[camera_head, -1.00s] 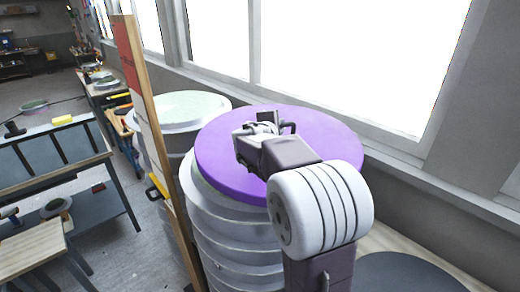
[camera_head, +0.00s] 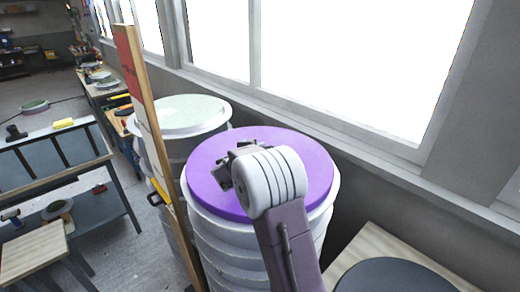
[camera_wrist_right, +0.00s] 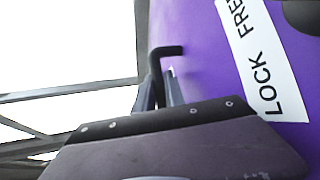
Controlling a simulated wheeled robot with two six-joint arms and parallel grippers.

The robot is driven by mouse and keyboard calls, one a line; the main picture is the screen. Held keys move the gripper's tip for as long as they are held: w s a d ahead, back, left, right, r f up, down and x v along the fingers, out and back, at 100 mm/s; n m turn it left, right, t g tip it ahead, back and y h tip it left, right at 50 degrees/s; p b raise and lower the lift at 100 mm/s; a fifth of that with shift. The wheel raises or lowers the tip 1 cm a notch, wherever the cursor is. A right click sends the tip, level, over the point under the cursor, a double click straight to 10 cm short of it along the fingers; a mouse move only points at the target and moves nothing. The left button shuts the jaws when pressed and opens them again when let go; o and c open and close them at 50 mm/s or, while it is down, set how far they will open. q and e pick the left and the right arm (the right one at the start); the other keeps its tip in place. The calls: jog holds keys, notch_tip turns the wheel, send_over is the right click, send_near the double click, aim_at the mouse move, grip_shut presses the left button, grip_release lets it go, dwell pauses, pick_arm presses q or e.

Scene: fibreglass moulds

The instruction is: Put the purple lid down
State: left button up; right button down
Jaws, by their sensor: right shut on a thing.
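The purple lid (camera_head: 307,170) lies flat and level at the top of a stack of pale round moulds (camera_head: 228,240). A pale rim shows around its front and right edge; I cannot tell whether the lid rests fully on it. My right gripper (camera_head: 223,172) is over the lid's left part, partly hidden by my own wrist. In the right wrist view the lid (camera_wrist_right: 203,85) carries a white label reading "LOCK FREE". There the gripper's fingers (camera_wrist_right: 163,90) are shut at the lid's dark bent handle (camera_wrist_right: 168,50). My left gripper is not in view.
A second pale stack with a greenish top (camera_head: 180,112) stands behind left. An upright wooden board (camera_head: 150,120) stands close on the left. Windows line the right. A dark round disc (camera_head: 395,277) lies on a wooden surface (camera_head: 372,245) at lower right.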

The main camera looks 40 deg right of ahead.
jog(key=c, duration=1.4)
grip_release()
jog(key=shift+s, duration=0.1)
jog(key=shift+a, duration=0.1)
jog(key=b+v, duration=0.4)
jog(key=v, duration=0.7)
jog(key=shift+s+a+r+b, duration=0.15)
jog(key=shift+s+a+b, duration=0.1)
jog(key=shift+a+b, duration=0.05)
jog(key=shift+r, duration=0.15)
